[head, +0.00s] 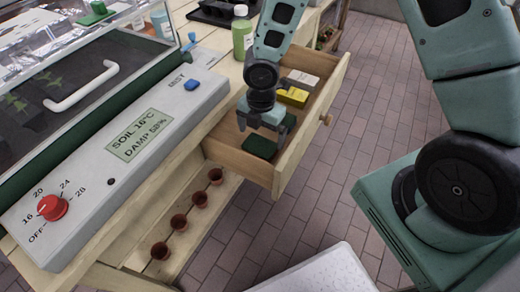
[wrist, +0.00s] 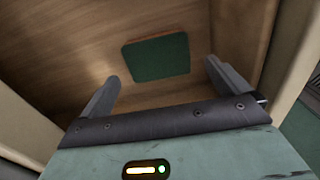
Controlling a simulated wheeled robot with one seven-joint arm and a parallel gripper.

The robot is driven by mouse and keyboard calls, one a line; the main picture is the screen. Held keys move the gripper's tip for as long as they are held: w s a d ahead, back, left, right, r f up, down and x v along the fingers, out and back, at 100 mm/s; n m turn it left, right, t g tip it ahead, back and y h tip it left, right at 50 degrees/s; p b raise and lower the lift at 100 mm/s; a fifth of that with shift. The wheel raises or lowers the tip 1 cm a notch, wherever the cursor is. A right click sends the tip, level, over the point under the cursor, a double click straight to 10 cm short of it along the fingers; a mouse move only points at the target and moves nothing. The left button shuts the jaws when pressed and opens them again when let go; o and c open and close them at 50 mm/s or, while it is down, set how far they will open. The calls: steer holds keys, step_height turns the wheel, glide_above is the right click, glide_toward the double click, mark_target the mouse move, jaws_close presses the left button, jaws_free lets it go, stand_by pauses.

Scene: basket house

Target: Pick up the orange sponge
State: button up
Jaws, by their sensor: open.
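A flat block with a dark green top (wrist: 157,58) lies on the drawer floor in the wrist view. In the head view my gripper (head: 264,128) is over the same end of the drawer. I cannot tell the exact height gap.
The open wooden drawer (head: 232,158) has walls close around my gripper. A yellow item (head: 293,96) and a pale box (head: 302,77) lie farther back in it. A green bottle (head: 242,40) stands on the bench. Small clay pots (head: 200,199) stand on the shelf below.

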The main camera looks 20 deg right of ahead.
mark_target(260, 145)
steer(key=f, duration=0.2)
steer(key=f+b, duration=0.1)
steer(key=f, duration=0.2)
steer(key=shift+w+a+f, duration=0.1)
steer(key=shift+w, duration=0.1)
steer(key=shift+c, duration=0.3)
steer(key=c, duration=0.7)
